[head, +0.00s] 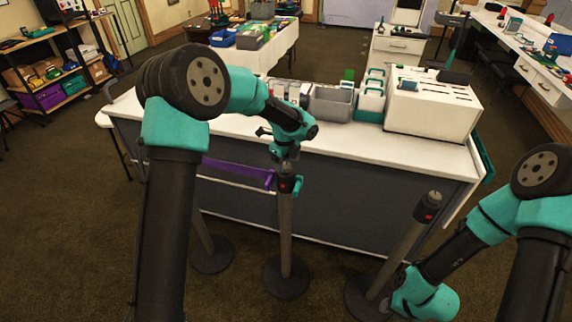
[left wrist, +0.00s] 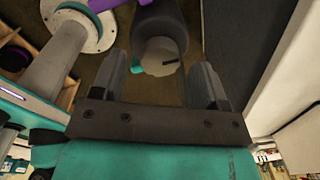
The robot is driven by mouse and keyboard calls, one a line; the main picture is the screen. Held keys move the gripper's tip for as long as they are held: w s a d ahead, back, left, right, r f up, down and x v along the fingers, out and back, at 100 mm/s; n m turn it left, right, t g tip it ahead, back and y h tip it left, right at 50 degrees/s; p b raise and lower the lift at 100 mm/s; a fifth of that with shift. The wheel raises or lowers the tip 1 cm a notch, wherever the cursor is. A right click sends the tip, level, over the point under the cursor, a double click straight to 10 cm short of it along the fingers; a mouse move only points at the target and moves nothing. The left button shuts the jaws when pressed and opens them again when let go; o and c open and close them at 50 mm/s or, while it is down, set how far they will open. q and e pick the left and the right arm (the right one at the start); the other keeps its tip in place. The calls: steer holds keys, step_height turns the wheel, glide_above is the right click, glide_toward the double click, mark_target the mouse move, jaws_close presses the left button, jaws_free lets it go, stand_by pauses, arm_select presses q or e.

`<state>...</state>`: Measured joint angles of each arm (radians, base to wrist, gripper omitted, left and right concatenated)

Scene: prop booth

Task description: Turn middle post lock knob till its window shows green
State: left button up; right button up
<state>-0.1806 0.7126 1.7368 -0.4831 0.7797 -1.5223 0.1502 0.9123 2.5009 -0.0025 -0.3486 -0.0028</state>
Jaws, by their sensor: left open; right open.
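The middle post (head: 285,235) stands on a round dark base, with a dark head at its top. My left gripper (head: 286,163) points down just above that head. In the left wrist view, the open fingers of my left gripper (left wrist: 160,78) lie either side of a pale round knob (left wrist: 160,57) with a dark mark. I cannot tell whether they touch it. My right gripper (head: 386,304) is low by the right post's base, mostly hidden behind my wrist.
A purple belt (head: 238,171) runs to the middle post from the left. The right post (head: 405,245) leans and has a red mark on its head. A white-topped counter (head: 345,141) stands behind the posts, with a grey bin (head: 332,104) and a white slotted box (head: 432,112).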

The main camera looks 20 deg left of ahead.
arm_select(q)
steer(key=shift+f, duration=0.75)
steer(key=shift+c, duration=0.4)
steer(key=c, duration=0.9)
steer(key=shift+o, duration=0.2)
